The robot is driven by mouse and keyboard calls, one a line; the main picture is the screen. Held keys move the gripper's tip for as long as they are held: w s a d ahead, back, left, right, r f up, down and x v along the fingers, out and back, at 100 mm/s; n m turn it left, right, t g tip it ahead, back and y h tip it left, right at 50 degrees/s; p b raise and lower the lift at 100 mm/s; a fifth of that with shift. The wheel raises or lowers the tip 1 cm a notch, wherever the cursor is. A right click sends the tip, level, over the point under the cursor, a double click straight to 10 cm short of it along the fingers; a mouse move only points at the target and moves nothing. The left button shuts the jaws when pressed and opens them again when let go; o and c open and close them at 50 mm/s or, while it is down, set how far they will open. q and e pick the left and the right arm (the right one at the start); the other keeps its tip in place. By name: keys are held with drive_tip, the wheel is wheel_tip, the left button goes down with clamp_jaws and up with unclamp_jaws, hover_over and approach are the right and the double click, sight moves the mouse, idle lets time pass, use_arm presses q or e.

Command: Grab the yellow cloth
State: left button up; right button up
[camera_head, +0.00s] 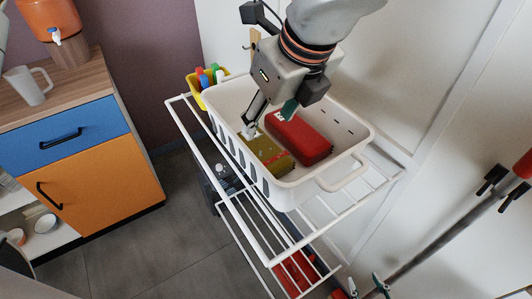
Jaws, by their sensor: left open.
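An olive-yellow folded cloth (265,152) with a red stripe lies in a white basket (296,197), beside a red case (300,138). My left gripper (269,119) comes down from above into the basket. Its fingers are apart, one near the cloth's far end and the other by the red case. No grip on the cloth is visible; whether a finger touches it I cannot tell. The tips of my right gripper (366,287) show at the bottom edge, apart and empty, well away from the basket.
The basket stands on a white wire cart (237,205) with a lower shelf holding red items (297,270). A yellow holder (197,98) with colourful items sits behind it. A counter (60,82) with an orange jug (50,18) and white mug (27,87) is at left.

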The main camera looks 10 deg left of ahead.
sight(262, 146)
use_arm(q)
wheel_tip(262, 146, down, 2)
drive_tip(key=shift+w+f+b, duration=0.1)
drive_tip(key=shift+f+b, duration=0.2)
drive_tip(key=shift+w+a+f, duration=0.1)
drive_tip(key=shift+w+f, duration=0.05)
drive_tip(key=shift+f, duration=0.15)
drive_tip(key=shift+a+f, duration=0.25)
drive_tip(key=shift+f, duration=0.35)
drive_tip(key=shift+w+a+f, duration=0.15)
drive_tip(key=shift+w+f, duration=0.1)
drive_tip(key=shift+f, duration=0.4)
drive_tip(key=x, duration=0.3)
drive_tip(key=shift+f, duration=0.25)
drive_tip(key=shift+a+f, duration=0.1)
drive_tip(key=shift+f, duration=0.15)
use_arm(e)
drive_tip(key=shift+s+a+f, duration=0.1)
drive_tip(key=shift+s+f, duration=0.2)
drive_tip(key=shift+f, duration=0.2)
drive_tip(key=shift+s+f, duration=0.25)
drive_tip(key=shift+f, duration=0.2)
use_arm(q)
drive_tip(key=c, duration=0.8)
use_arm(e)
drive_tip(key=shift+s+f, duration=0.15)
drive_tip(key=shift+s, duration=0.05)
